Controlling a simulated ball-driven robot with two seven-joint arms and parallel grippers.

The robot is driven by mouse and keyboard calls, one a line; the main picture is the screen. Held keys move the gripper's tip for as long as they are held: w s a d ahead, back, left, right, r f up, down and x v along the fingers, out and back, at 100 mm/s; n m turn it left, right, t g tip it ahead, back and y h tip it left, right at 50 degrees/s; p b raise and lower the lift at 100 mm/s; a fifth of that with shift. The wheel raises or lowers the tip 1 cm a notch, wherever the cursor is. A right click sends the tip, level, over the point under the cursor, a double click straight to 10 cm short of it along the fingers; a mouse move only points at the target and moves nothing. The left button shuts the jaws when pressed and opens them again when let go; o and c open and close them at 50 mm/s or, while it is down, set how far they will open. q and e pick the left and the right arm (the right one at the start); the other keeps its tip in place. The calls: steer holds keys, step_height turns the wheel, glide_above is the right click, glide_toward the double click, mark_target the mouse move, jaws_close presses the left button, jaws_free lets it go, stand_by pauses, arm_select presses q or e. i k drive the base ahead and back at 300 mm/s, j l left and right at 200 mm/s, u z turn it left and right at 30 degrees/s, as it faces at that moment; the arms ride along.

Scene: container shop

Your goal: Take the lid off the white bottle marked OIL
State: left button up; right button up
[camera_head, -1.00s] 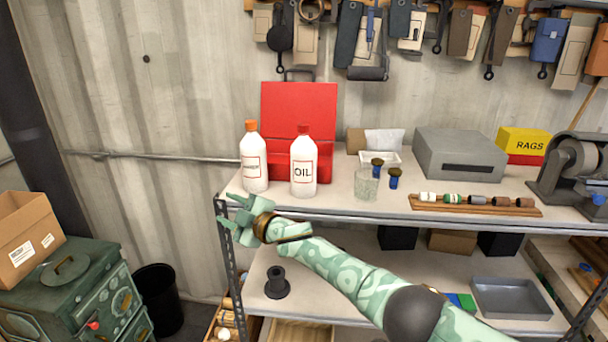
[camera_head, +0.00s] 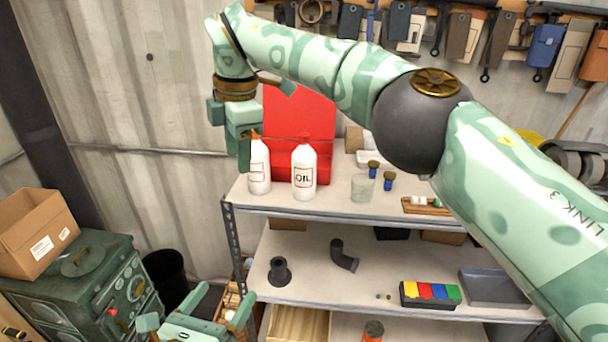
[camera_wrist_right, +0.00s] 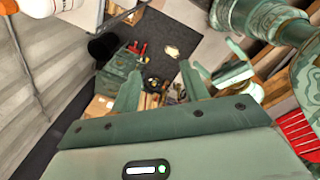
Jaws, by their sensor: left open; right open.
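The white OIL bottle (camera_head: 304,178) stands upright on the shelf top in the head view, with its red lid (camera_head: 303,140) on. My right gripper (camera_head: 244,152) points down to the left of it, apart from it. This gripper overlaps the left side of a second white bottle (camera_head: 258,172) with an orange cap; I cannot tell whether they touch. In the right wrist view the right gripper's fingers (camera_wrist_right: 160,88) are spread with nothing between them. My left gripper (camera_head: 218,302) is open and empty, low in front of the shelf.
A red case (camera_head: 320,112) stands open behind the bottles. A glass jar (camera_head: 362,188) and small blue jars with dark lids (camera_head: 389,182) are to the right. My right arm hides much of the right side.

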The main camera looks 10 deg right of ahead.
mark_target(303, 158)
steer(key=i+l, duration=0.7)
steer(key=i, duration=0.15)
